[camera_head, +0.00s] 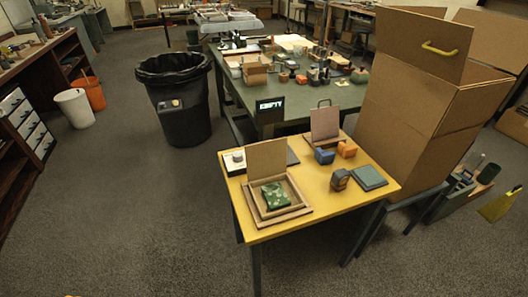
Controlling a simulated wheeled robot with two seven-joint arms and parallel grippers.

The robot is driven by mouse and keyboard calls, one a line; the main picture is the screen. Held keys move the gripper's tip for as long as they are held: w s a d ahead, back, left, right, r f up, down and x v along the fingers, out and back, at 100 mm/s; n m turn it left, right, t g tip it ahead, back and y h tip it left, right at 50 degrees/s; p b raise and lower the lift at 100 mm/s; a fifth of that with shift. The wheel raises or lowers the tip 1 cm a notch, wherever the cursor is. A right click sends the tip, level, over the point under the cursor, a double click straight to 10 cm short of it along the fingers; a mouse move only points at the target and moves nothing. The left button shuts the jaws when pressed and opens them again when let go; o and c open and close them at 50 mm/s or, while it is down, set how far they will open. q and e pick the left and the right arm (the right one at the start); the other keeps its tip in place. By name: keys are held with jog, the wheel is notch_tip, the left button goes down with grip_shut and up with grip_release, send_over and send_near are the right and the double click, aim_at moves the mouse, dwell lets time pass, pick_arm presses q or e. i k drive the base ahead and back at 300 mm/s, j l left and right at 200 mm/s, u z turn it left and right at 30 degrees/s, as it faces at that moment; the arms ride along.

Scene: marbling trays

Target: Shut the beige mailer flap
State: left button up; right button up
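A small beige mailer (292,207) sits at the front left of the yellow table. Its flap (267,159) stands open, nearly upright, along the back edge. A green patterned block (275,195) lies inside the mailer's tray. Neither of my grippers shows in the head view. A tiny orange bit shows at the bottom left edge, too little to tell what it is.
The yellow table (300,222) also holds a white device (235,161), a pinkish upright panel (325,124), blue and orange blocks, a dark object (340,180) and a grey-green slab (369,178). A tall cardboard box (405,115) stands right. Open floor lies left and front.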

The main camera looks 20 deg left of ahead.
aim_at(266, 158)
jog(key=j+z, duration=0.2)
jog(key=j, duration=0.25)
jog(key=j+z, duration=0.25)
jog(key=j, duration=0.2)
jog(key=k+j+z, duration=0.2)
jog(key=j, duration=0.25)
jog(key=j+z, duration=0.25)
jog(key=j, duration=0.2)
jog(key=k+j+z, duration=0.2)
jog(key=j, duration=0.2)
jog(key=i+j+z, duration=0.15)
jog(key=j+z, duration=0.3)
jog(key=j, duration=0.5)
jog(key=j+z, duration=0.5)
jog(key=j, duration=0.5)
jog(key=i+j+z, duration=0.15)
jog(key=j+z, duration=0.15)
jog(key=j, duration=0.2)
jog(key=i+j+z, duration=0.15)
jog(key=j, duration=0.15)
jog(key=k+l+z, duration=0.15)
jog(key=k, duration=0.7)
jog(key=i+l, duration=0.15)
jog(key=i, duration=0.3)
jog(key=k+l, duration=0.1)
